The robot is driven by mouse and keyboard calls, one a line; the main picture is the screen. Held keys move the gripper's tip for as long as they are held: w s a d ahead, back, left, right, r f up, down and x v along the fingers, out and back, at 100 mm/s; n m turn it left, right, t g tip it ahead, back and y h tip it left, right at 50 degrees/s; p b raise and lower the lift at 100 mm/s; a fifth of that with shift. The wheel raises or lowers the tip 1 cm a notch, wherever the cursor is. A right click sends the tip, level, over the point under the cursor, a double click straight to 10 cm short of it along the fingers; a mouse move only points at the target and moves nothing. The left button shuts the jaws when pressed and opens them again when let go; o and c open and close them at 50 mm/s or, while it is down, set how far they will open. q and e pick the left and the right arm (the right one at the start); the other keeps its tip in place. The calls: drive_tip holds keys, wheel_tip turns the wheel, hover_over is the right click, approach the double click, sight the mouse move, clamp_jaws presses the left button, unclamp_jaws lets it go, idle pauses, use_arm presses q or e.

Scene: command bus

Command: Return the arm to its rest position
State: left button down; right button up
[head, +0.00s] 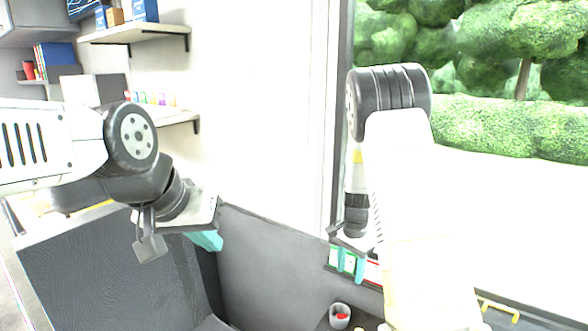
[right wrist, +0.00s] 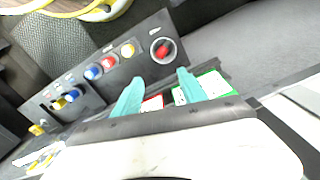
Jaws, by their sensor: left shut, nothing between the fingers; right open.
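My left arm (head: 135,140) comes in from the left in the head view, with its gripper (head: 207,241) hanging above a dark grey seat-like surface. Its teal fingertips are together and hold nothing. My right arm (head: 400,140) reaches down at the centre right. Its gripper (head: 350,263) points down in front of the wall, and its teal fingers stand apart. In the right wrist view the two teal fingers of the right gripper (right wrist: 158,92) are spread with a gap between them and hold nothing.
A dark control panel (right wrist: 78,82) with several coloured buttons and a ringed red knob (right wrist: 163,50) lies close to the right fingers. Green-edged (right wrist: 212,84) and red-edged (right wrist: 152,103) pieces sit just by them. Shelves (head: 135,34) hang at upper left; a window fills the right.

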drive_tip(key=shift+r, duration=0.5)
drive_tip(key=s+a+r+n+t+y, duration=0.1)
drive_tip(key=s+r+n, duration=0.1)
drive_tip(key=s+r, duration=0.5)
drive_tip(key=s+a+r+n+t+y, duration=0.1)
drive_tip(key=s+r+n+t+y, duration=0.15)
drive_tip(key=r, duration=0.85)
drive_tip(key=s+r+n+t, duration=0.1)
drive_tip(key=s+r+n, duration=0.2)
drive_tip(key=s, duration=0.4)
drive_tip(key=s+r+n+t+h, duration=0.1)
drive_tip(key=s+r+n, duration=0.2)
drive_tip(key=s+r, duration=0.2)
drive_tip(key=s, duration=0.2)
drive_tip(key=shift+s+r+t, duration=0.15)
drive_tip(key=shift+s+t, duration=0.2)
drive_tip(key=shift+d, duration=0.1)
